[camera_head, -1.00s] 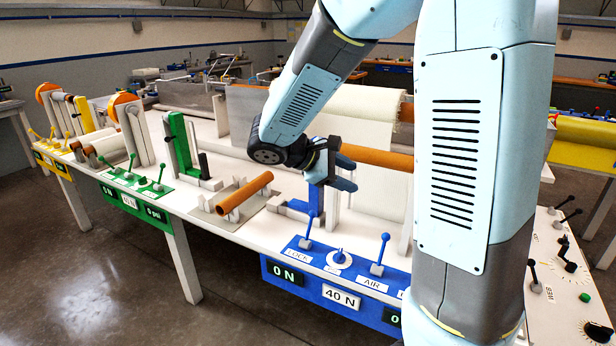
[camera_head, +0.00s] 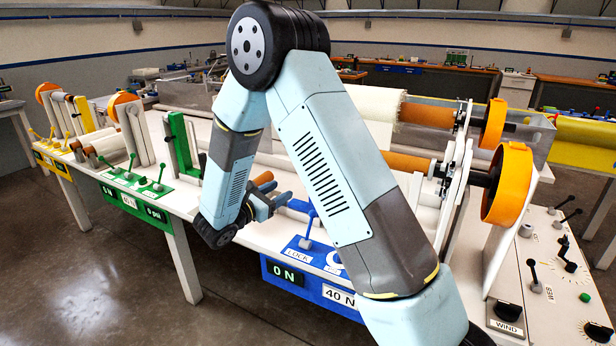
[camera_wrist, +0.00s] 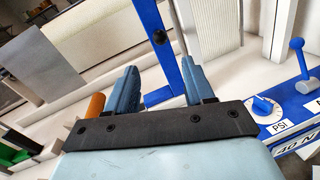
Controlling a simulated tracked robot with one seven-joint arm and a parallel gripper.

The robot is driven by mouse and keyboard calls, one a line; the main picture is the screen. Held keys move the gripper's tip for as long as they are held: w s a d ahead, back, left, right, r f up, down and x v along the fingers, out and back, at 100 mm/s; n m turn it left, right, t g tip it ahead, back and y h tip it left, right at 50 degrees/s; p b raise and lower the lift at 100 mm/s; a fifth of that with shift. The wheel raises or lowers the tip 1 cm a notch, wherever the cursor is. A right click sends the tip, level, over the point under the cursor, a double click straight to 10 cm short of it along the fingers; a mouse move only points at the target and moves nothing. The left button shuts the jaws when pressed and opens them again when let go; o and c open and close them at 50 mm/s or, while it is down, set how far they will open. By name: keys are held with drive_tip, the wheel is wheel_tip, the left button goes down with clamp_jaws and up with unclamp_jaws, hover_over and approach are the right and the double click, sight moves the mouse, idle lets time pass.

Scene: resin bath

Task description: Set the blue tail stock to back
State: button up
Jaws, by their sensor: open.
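The gripper also shows in the head view (camera_head: 274,190), low over the bench left of the blue panel.
The blue panel (camera_head: 318,262) with its LOCK lever (camera_head: 308,230) is close by at the bench front. A brown tube (camera_wrist: 95,105) lies just left of the gripper. The green tail stock (camera_head: 183,145) stands further left. Orange wheels (camera_head: 508,183) stand at right.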

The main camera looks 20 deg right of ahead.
drive_tip(key=x, duration=1.3)
drive_tip(key=shift+w+d, duration=0.2)
drive_tip(key=shift+d, duration=0.15)
clamp_jaws()
